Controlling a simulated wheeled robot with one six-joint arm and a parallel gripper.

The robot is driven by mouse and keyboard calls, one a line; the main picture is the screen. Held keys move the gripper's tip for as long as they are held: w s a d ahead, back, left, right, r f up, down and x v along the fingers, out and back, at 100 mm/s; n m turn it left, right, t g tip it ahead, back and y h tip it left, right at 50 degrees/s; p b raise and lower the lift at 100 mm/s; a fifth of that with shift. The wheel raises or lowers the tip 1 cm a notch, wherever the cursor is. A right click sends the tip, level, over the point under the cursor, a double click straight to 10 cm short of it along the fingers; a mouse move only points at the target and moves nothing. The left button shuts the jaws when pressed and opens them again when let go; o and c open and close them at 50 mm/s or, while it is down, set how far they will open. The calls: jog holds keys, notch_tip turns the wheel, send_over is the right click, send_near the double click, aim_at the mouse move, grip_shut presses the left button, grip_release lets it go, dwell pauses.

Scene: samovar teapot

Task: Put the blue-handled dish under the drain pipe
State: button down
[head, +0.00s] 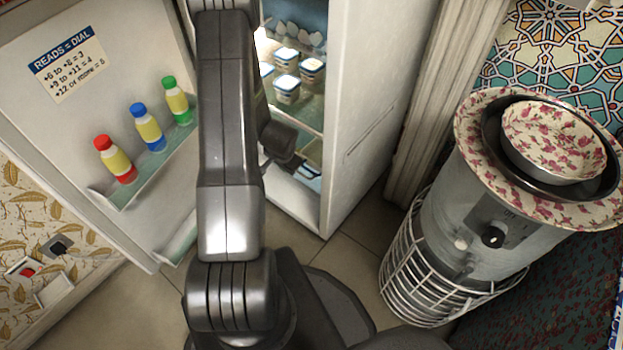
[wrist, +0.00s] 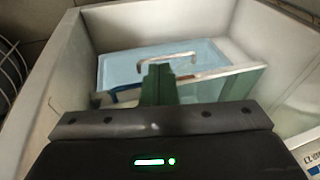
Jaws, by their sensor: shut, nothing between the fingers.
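My gripper (wrist: 158,82) shows in the wrist view with its green fingers together and nothing visible between them. It points into the open fridge (head: 362,110). A small blue piece (wrist: 126,96) lies just left of the fingers, partly hidden by them; I cannot tell whether it is the dish's handle. In the head view my arm reaches to the fridge, and the fingertips cannot be made out. A blue and white shape shows low in the fridge, too small to identify. I cannot make out a drain pipe in either view.
The open fridge door (head: 60,130) holds red, blue and green-capped bottles (head: 148,128). Small tubs (head: 287,88) stand on a glass shelf. A metal samovar-like cylinder (head: 440,225) with a floral bowl (head: 553,140) on top stands right, above a wire cage (head: 435,290). Tiled floor shows between.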

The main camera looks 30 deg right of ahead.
jog(key=s+h+b, duration=0.1)
jog(key=s+h, duration=0.3)
jog(key=s, duration=0.3)
jog(key=w+d+f+b, duration=0.3)
jog(key=d+f, duration=0.5)
jog(key=shift+w+d+f+g+b, duration=0.2)
jog(key=shift+w+d+g+b, duration=0.05)
jog(key=shift+d+g+b, duration=0.15)
